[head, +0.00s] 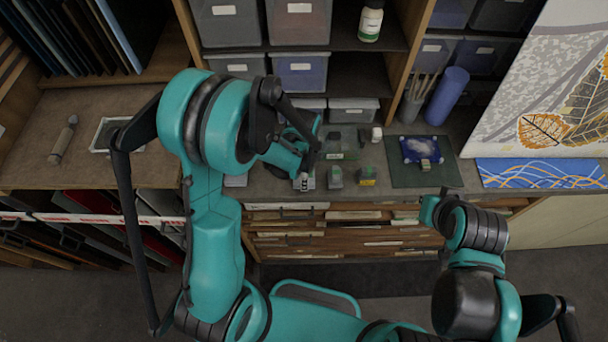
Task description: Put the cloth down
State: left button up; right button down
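I cannot clearly make out a cloth in the head view. My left gripper (304,178) reaches down over the workbench, at the left end of a row of small dark jars (335,177). A small pale and dark thing shows at its tip, but whether it is gripped is too small to tell. My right gripper (432,212) is at the bench's front edge, below the dark green mat (400,178). Its fingers are partly hidden by its own wrist. A blue panel with white patches (422,149) lies on the mat, with a small yellowish-grey block (427,164) at its lower edge.
Storage bins (300,72) fill the shelf behind the bench. A blue roll (447,95) and a brush pot (411,108) stand at the back. A blue patterned panel (540,173) lies at right. A lower side table (85,130) is at left.

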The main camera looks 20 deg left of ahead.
pick_arm(q)
jog(key=shift+s, duration=0.1)
jog(key=shift+f, duration=0.15)
jog(key=o, duration=1.2)
jog(key=shift+r, duration=0.25)
notch_tip(320, 180, up, 11)
jog(key=p, duration=0.2)
jog(key=s+a+r+n+t, duration=0.2)
jog(key=s+r+n+t, duration=0.1)
jog(key=s+r+n, duration=0.2)
jog(key=s+a+r+n+t, duration=0.2)
jog(key=s+r+n+t, duration=0.2)
jog(key=n, duration=0.5)
notch_tip(320, 180, up, 2)
jog(key=shift+s+a+n, duration=0.3)
jog(key=shift+s+n, duration=0.1)
jog(key=shift+s, duration=0.2)
